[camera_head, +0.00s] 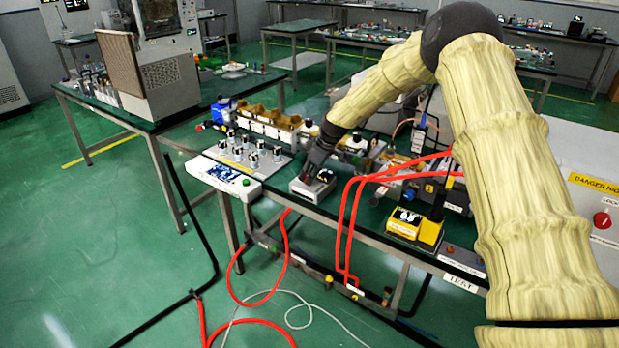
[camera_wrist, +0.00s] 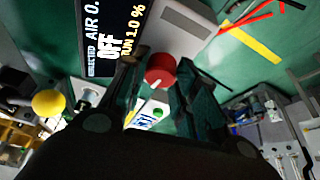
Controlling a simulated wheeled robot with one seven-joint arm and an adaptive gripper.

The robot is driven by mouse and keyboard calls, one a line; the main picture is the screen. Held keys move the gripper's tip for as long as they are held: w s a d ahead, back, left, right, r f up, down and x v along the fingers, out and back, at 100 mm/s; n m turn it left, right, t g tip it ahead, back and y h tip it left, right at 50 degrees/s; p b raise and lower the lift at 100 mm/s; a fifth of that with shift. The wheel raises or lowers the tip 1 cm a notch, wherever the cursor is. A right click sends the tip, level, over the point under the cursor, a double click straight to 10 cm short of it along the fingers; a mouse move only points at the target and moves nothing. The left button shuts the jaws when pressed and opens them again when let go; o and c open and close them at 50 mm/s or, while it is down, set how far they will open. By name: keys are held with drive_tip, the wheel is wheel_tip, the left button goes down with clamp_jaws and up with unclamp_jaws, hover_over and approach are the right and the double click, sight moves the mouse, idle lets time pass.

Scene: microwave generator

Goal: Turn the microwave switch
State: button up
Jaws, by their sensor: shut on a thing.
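In the wrist view, a red round knob (camera_wrist: 160,70) with a white pointer line sits on the face of a light grey box (camera_wrist: 190,28). A dark display (camera_wrist: 112,32) on the box reads "OFF" with other white text. The two dark fingers of my gripper (camera_wrist: 157,76) lie on either side of the knob, shut on it. In the head view, my gripper (camera_head: 316,172) reaches down to the small grey box (camera_head: 311,189) at the bench's front edge. The knob is hidden there by the gripper.
A white panel with a screen (camera_head: 226,177) and several silver-topped cylinders (camera_head: 250,150) stand left of my gripper. A yellow-black device (camera_head: 407,222) and red hoses (camera_head: 352,205) are to the right. The green floor (camera_head: 110,240) at front left is mostly open.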

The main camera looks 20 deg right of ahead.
drive_tip(key=shift+d+n, duration=0.15)
drive_tip(key=shift+n, duration=0.35)
drive_tip(key=shift+y, duration=0.3)
drive_tip(key=o, duration=1)
drive_tip(key=v, duration=1.2)
drive_tip(key=shift+w, duration=0.15)
